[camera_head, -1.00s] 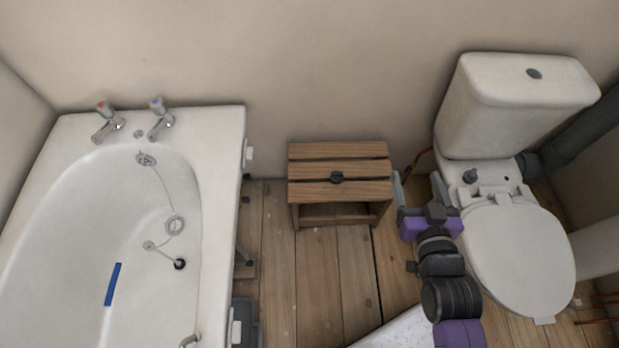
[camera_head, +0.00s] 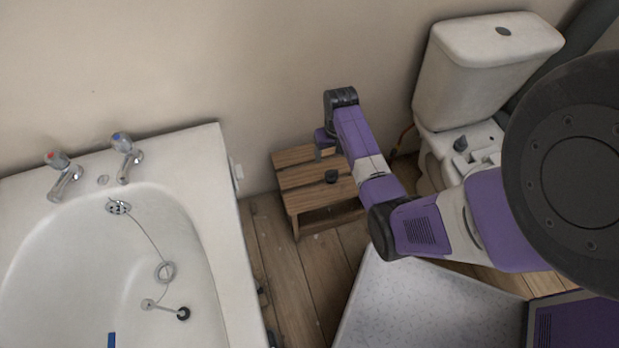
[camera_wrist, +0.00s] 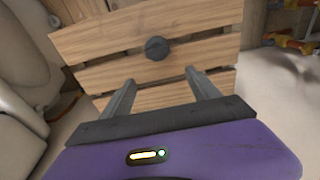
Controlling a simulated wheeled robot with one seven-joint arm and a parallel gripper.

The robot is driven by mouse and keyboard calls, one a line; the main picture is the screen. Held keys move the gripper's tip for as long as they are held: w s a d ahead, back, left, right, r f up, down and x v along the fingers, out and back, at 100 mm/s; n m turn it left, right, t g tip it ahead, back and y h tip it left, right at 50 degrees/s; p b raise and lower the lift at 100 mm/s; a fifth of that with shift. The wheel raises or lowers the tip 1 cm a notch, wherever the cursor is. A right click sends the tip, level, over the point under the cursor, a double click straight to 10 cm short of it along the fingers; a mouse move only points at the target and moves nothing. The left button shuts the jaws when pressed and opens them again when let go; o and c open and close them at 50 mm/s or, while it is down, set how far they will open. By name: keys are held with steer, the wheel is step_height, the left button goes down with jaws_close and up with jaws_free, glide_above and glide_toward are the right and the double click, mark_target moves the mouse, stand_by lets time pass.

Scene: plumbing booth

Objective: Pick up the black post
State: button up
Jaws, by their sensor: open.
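A small dark post-like piece (camera_head: 331,176) stands on the slatted wooden stool (camera_head: 293,180). In the head view my gripper (camera_head: 323,152) hangs above the stool, a little above and left of the piece in the picture.
The bathtub (camera_head: 225,215) with taps stands on the left. The toilet (camera_head: 480,75) stands to the right of the stool. A pale speckled panel (camera_head: 400,310) lies in front. The wall is close behind the stool. Bare floorboards (camera_head: 275,250) show between tub and panel.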

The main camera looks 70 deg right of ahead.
mark_target(332, 172)
steer(key=shift+s+a+f+g+y, duration=0.1)
steer(key=shift+s+a+g+y, duration=0.15)
steer(key=shift+a, duration=0.25)
steer(key=shift+s+a+f+g+y, duration=0.1)
steer(key=shift+s+a+y, duration=0.05)
steer(key=shift+s+a, duration=0.25)
steer(key=shift+a+f+b, duration=0.15)
steer(key=shift+f+b, duration=0.25)
steer(key=shift+f, duration=0.4)
step_height(332, 172, down, 6)
steer(key=shift+b, duration=1.25)
steer(key=c, duration=1.5)
steer(key=shift+r, duration=0.1)
